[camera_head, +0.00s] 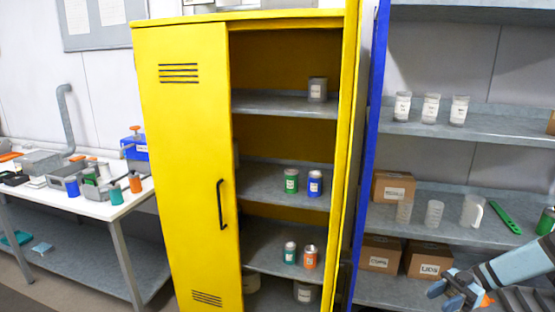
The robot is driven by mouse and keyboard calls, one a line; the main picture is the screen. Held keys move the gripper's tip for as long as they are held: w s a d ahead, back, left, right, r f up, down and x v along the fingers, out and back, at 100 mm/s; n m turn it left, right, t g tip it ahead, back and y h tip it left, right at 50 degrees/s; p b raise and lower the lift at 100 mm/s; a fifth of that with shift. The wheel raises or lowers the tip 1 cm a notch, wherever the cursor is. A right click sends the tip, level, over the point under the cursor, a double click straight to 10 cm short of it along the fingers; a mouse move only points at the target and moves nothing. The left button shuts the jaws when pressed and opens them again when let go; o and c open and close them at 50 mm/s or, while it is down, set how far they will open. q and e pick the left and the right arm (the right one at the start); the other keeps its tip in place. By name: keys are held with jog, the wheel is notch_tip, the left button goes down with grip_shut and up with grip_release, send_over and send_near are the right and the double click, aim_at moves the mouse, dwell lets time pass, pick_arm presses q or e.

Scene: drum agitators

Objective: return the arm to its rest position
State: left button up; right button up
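My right arm comes in from the lower right edge. Its blue-grey gripper (442,297) is low in front of the right-hand shelf, near the cardboard boxes. Its two fingers look spread apart, and I see nothing between them. My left gripper and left arm are not in view.
A yellow cabinet (185,130) stands in the middle with its right side open and cans on its shelves. A blue-framed shelf rack (470,130) on the right holds jars, cups and boxes (380,253). A white table (105,207) with bottles and bins is at left.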

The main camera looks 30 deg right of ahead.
jog(key=w+a+f+m+t+h+p, duration=0.1)
jog(key=a+f+m+t, duration=0.15)
jog(key=a+f, duration=0.7)
jog(key=w+a+f+m+t+h, duration=0.1)
jog(key=a+f+t+h, duration=0.15)
jog(key=a+f, duration=0.7)
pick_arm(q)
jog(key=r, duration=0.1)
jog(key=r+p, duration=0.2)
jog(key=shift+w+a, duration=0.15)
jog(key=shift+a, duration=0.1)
pick_arm(e)
jog(key=a+r+m+t+h, duration=0.1)
jog(key=a+m+h, duration=0.8)
jog(key=a, duration=1.6)
jog(key=shift+r+t+h, duration=0.2)
jog(key=shift+t+h, duration=0.3)
jog(key=shift+h, duration=0.45)
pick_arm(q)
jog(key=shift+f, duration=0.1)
pick_arm(e)
jog(key=shift+d, duration=0.15)
